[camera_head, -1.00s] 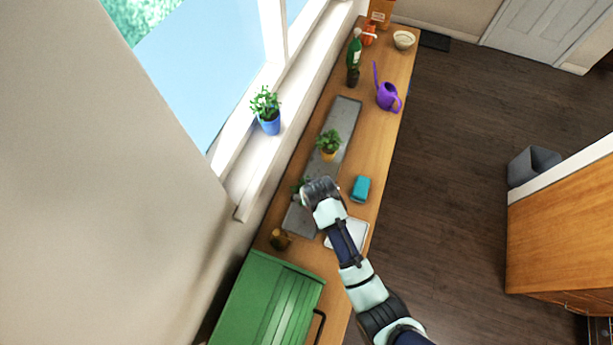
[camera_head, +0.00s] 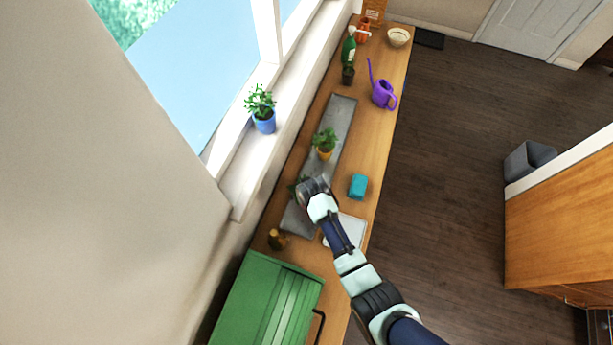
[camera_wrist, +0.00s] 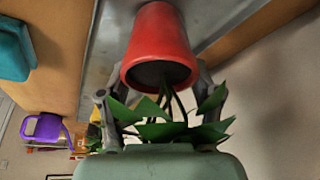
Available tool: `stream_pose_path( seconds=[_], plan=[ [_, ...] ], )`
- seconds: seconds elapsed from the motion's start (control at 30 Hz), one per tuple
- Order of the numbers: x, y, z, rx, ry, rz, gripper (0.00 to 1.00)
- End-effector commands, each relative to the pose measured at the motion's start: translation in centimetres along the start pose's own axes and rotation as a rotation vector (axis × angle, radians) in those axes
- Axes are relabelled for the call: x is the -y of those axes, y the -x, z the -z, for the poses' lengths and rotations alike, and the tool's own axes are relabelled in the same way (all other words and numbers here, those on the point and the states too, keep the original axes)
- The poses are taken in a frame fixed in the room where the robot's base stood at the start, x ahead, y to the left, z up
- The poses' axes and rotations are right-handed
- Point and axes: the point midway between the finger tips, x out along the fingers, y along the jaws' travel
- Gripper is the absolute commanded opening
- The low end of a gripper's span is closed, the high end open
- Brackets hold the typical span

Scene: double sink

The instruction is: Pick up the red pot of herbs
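The red pot (camera_wrist: 158,45) with green herb leaves (camera_wrist: 170,125) fills the middle of the wrist view, its rim toward the camera. My gripper (camera_wrist: 160,72) has one finger on each side of the rim, with leaves between the fingers. Both fingertips look very near the rim; I cannot tell whether they press on it. In the head view my gripper (camera_head: 308,190) is low over the grey mat (camera_head: 297,222); it hides the red pot, and only a few leaves (camera_head: 297,185) show beside it.
A teal block (camera_head: 358,186) and a white tray (camera_head: 350,228) lie to the right. A green rack (camera_head: 265,305) and a small brown pot (camera_head: 277,240) are nearer. A blue pot (camera_head: 264,124) stands on the sill.

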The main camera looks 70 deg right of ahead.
Motion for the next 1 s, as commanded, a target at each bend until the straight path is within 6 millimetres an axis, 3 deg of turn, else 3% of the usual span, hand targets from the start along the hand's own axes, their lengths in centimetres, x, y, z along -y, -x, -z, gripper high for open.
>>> stream_pose_path(
  seconds=[0.03,0.2,0.57,0.73,1.0],
  plan=[
    [0.0,0.0,0.0,0.000,0.000,0.000,0.46],
    [0.0,0.0,0.0,0.000,0.000,0.000,0.18],
    [0.0,0.8,0.4,-0.003,0.000,0.000,0.16],
    [0.0,3.9,1.8,-0.006,0.000,0.001,0.16],
    [0.0,12.6,5.4,-0.008,0.000,0.001,0.16]
  ],
)
